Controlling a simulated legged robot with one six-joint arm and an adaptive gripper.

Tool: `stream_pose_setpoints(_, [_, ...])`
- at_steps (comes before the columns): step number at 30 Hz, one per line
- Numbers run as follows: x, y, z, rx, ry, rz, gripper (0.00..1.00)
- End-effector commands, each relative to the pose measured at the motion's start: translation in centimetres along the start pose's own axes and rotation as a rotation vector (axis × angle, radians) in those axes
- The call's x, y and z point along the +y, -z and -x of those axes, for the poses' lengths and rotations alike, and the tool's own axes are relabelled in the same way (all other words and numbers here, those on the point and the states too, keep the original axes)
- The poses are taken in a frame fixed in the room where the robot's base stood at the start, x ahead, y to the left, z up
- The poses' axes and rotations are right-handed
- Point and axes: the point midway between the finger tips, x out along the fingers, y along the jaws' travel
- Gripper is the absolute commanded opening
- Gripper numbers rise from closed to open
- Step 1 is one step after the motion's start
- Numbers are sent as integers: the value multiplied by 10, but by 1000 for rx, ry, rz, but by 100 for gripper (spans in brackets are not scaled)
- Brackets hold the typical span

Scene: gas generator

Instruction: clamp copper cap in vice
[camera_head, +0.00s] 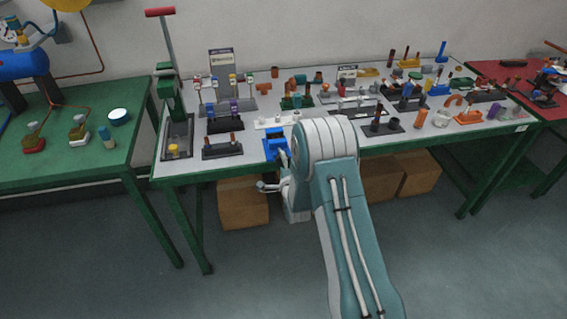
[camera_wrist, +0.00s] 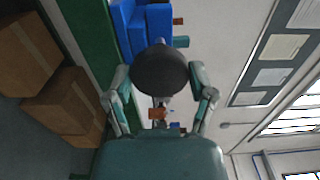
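The blue vice (camera_head: 275,146) is at the front edge of the middle table; its blue body (camera_wrist: 142,30) is at the top of the wrist view. My gripper (camera_head: 268,184) is in front of that edge, just below the vice and partly hidden by my arm. In the wrist view its two fingers (camera_wrist: 162,82) are spread, with a dark round knob (camera_wrist: 160,70) between them, and gaps seem to show on both sides. I cannot tell which piece is the copper cap. Small copper-coloured pieces, such as one low in the wrist view (camera_wrist: 157,113), are in view. The vice jaws are not clear.
The middle table (camera_head: 190,172) carries several stands of fittings and a tall green press (camera_head: 170,95). Cardboard boxes (camera_head: 243,203) stand underneath. A green table (camera_head: 60,168) is at left, a red one (camera_head: 490,70) at right. The floor in front is clear.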

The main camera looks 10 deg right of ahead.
Motion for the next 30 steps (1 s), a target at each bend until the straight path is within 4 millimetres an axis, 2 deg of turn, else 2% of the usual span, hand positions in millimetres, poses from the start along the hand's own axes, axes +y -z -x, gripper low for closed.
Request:
stream_pose_setpoints(15, [3, 0, -1, 0, -8, -9, 23])
stream_pose_setpoints(24, [4, 0, 0, 1, -10, -238, 23])
stream_pose_setpoints(30, [4, 0, 0, 1, -11, -246, 23])
